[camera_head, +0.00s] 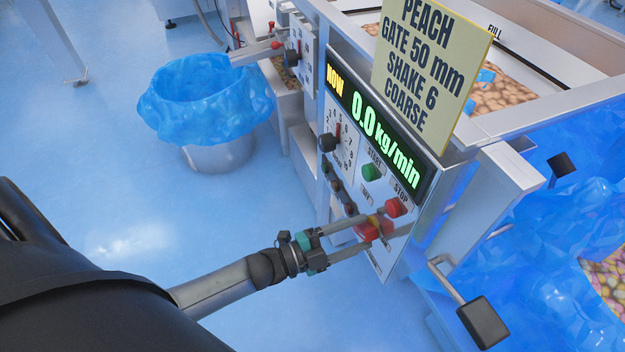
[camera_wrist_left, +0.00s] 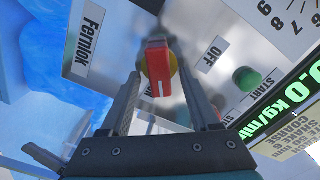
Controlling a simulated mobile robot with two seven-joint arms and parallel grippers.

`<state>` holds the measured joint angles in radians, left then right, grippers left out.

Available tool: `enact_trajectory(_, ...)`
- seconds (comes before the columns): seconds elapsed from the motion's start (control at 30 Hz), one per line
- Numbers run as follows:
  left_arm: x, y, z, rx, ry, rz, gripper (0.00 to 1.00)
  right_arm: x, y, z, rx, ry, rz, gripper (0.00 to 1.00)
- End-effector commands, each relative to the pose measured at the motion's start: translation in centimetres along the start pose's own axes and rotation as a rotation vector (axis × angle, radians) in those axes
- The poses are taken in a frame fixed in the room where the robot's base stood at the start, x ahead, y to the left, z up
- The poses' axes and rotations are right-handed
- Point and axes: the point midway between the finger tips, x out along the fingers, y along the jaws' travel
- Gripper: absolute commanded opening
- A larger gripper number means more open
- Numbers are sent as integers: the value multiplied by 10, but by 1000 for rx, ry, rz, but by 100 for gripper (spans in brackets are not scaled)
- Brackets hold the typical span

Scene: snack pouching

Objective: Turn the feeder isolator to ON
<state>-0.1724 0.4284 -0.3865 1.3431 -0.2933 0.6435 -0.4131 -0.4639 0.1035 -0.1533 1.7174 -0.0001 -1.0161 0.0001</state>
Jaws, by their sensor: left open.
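The feeder isolator is a red handle on a yellow base. In the head view the red handle (camera_head: 368,231) is low on the control panel, partly covered by my gripper. In the left wrist view the handle (camera_wrist_left: 158,70) has a white mark at its lower end, with partly hidden letters beside that end. The OFF label (camera_wrist_left: 213,55) is to its upper right. My left gripper (camera_head: 372,227) is open at the panel, its fingers on either side of the handle. In the left wrist view the fingertips (camera_wrist_left: 158,82) straddle it; I cannot tell whether they touch. My right gripper is out of view.
A red STOP button (camera_head: 395,208) and green START button (camera_head: 371,172) sit close above the handle. A black selector knob (camera_head: 328,142) is higher up. The display (camera_head: 375,125) reads 0.0 kg/min. A blue-lined bin (camera_head: 205,100) stands behind; floor left of the panel is clear.

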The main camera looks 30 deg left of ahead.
Motion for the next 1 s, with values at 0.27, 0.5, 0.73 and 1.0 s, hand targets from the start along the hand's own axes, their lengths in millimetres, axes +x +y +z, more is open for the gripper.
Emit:
enact_trajectory(0.27, -40, 0, 0, -1, -4, 4, 62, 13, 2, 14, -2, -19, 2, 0)
enact_trajectory(0.5, -97, 0, 0, -1, -5, 6, 62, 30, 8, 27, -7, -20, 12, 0)
enact_trajectory(0.73, -137, 0, 0, 0, -2, 3, 62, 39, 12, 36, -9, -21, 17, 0)
enact_trajectory(1.0, -152, 0, 0, 1, -1, 1, 62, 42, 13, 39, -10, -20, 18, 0)
